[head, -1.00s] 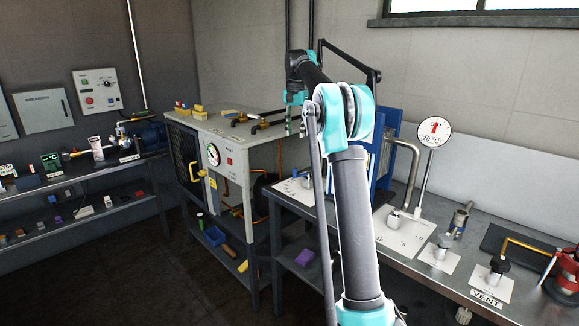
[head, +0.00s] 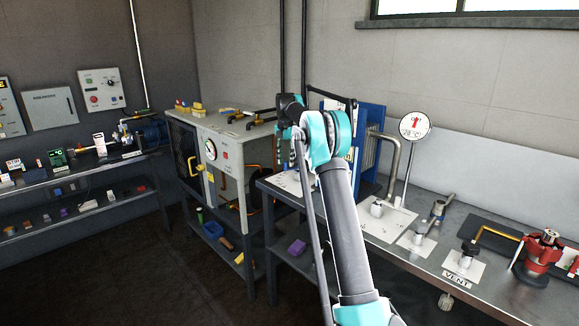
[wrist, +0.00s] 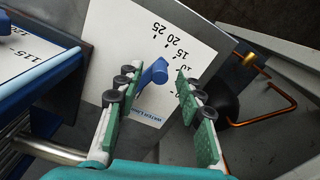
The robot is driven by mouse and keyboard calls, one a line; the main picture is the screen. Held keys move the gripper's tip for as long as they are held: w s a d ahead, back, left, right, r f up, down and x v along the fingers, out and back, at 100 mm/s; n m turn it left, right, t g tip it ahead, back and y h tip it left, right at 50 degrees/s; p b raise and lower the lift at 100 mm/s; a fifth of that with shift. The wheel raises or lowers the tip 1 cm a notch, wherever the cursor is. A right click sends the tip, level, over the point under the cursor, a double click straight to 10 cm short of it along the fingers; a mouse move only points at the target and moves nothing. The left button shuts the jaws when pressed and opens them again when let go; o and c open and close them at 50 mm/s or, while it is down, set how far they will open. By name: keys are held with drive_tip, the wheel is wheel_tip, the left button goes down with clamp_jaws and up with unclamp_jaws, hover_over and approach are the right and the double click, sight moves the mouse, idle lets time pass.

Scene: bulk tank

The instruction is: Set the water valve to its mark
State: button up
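The water valve has a blue handle (wrist: 155,73) on a white scale plate (wrist: 110,35) in the wrist view. The plate shows 15, 20, 25 and a partly covered 10, with blue lettering starting "WATER". My gripper (wrist: 159,85) is open, with one green-padded finger on each side of the handle. I cannot tell whether either finger touches it. I cannot make out which mark is the set one. In the head view my arm covers the gripper and the valve handle; part of a white plate (head: 284,181) shows on the bench beside the arm.
Another white plate (wrist: 28,62) with a blue knob (wrist: 5,23) is at the wrist view's left. In the head view, a blue plate unit (head: 371,150), a round temperature dial (head: 415,126), a vent valve (head: 466,258) and a red fitting (head: 541,255) stand along the bench.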

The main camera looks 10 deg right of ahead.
drive_tip(key=shift+f, duration=1)
clamp_jaws()
